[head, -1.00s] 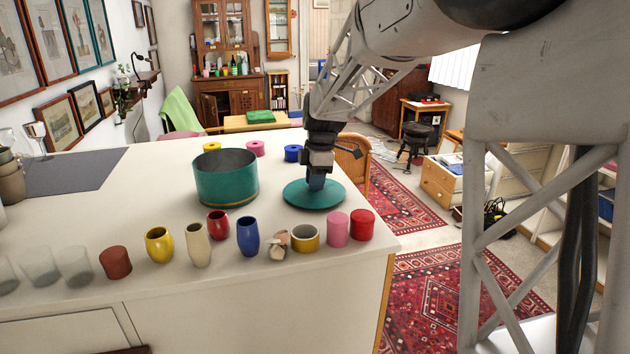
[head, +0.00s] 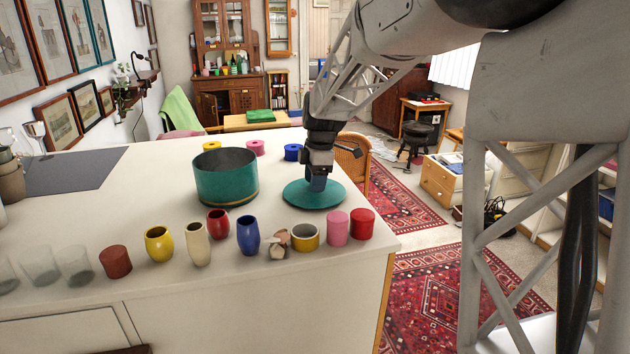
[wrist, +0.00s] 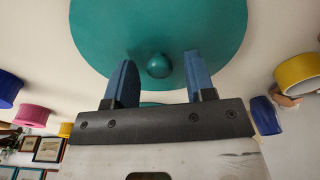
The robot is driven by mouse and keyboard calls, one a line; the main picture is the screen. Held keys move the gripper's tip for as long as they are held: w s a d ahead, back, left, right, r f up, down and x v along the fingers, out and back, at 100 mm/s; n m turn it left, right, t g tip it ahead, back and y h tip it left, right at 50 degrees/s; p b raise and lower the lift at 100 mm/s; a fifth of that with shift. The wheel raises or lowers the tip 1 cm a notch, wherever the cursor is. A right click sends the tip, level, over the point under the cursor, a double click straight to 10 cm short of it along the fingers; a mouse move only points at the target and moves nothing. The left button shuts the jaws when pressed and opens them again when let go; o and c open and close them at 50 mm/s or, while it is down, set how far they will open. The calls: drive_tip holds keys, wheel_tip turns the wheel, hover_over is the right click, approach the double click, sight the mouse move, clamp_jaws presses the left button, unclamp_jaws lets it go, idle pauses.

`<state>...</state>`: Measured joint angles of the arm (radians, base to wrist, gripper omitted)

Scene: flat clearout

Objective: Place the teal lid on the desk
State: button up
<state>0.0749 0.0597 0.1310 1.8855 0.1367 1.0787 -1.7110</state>
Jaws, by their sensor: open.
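The teal lid (head: 314,195) lies flat on the pale desk (head: 90,220), to the right of the open teal pot (head: 226,176). In the wrist view the lid (wrist: 160,25) fills the top middle, with its small round teal knob (wrist: 159,66) showing. My gripper (head: 317,184) is low over the lid in the head view. In the wrist view its two blue fingers (wrist: 158,75) are apart, one on each side of the knob, with a gap to it on both sides. Whether the fingertips touch the lid cannot be told.
In front stand a pink cylinder (head: 338,228), a red cylinder (head: 362,224), a yellow ring (head: 305,237) and a blue vase (head: 248,236). Behind the lid are a blue roll (head: 292,152) and a pink roll (head: 256,148). A grey mat (head: 75,171) lies at the left.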

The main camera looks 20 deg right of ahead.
wheel_tip(320, 180, up, 12)
drive_tip(key=d, duration=0.1)
drive_tip(key=shift+d, duration=0.25)
idle(1.0)
drive_tip(key=s+a+m, duration=0.1)
drive_tip(key=s+m, duration=0.2)
drive_tip(key=s, duration=0.3)
drive_tip(key=s+a+f+m, duration=0.1)
drive_tip(key=s+m, duration=0.1)
drive_tip(key=s, duration=0.5)
drive_tip(key=s+a+f+m+t, duration=0.1)
drive_tip(key=s+m, duration=0.2)
drive_tip(key=s, duration=0.3)
drive_tip(key=shift+s+f+m+h, duration=0.25)
drive_tip(key=shift+s+m+h, duration=0.05)
drive_tip(key=shift+s+h, duration=0.1)
drive_tip(key=s+f+m, duration=0.4)
drive_tip(key=s+f, duration=0.1)
drive_tip(key=s, duration=0.5)
drive_tip(key=s+a+f+m+t, duration=0.1)
drive_tip(key=s+f+m, duration=0.4)
drive_tip(key=s, duration=0.5)
drive_tip(key=shift+s+f+m+t+h, duration=0.2)
drive_tip(key=shift+s+m+t+h, duration=0.1)
drive_tip(key=shift+s+h, duration=0.1)
